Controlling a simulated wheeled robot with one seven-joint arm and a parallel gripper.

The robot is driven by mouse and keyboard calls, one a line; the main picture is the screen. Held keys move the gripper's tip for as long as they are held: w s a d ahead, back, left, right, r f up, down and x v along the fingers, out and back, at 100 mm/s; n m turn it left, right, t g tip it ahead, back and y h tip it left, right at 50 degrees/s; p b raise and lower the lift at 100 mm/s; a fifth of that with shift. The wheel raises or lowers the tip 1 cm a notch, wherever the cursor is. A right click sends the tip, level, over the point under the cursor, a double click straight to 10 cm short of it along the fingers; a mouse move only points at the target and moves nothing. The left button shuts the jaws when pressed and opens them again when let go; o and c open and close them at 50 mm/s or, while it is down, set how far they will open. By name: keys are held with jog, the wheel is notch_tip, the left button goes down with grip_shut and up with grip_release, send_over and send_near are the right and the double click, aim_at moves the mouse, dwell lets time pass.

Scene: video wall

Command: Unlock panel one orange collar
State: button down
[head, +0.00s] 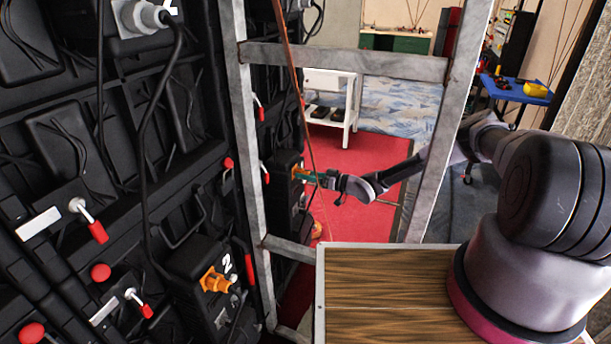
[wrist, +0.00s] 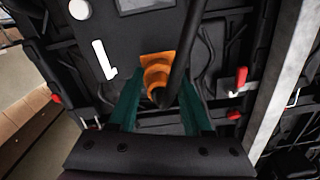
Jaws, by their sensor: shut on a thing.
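The orange collar (wrist: 156,66) sits on the black panel marked with a white 1 (wrist: 104,60). A thick black cable (wrist: 180,55) crosses in front of the collar's right side. My gripper (wrist: 159,84) has its two teal fingers on either side of the collar and is shut on it. The contact between fingers and collar is partly hidden by the cable. In the head view my gripper (head: 306,177) reaches past the metal frame to the orange collar (head: 297,170), which looks small there.
A grey metal frame (head: 345,62) stands between my body and my gripper. Panel two, at the front left, has another orange collar (head: 213,280). Red-handled latches (head: 96,229) stick out from the black panels. A wooden-topped case (head: 390,290) stands at the front.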

jog(key=n, duration=0.4)
jog(key=shift+n, duration=2.4)
jog(key=shift+c, duration=1.6)
grip_release()
jog(key=v, duration=1)
jog(key=shift+d, duration=0.35)
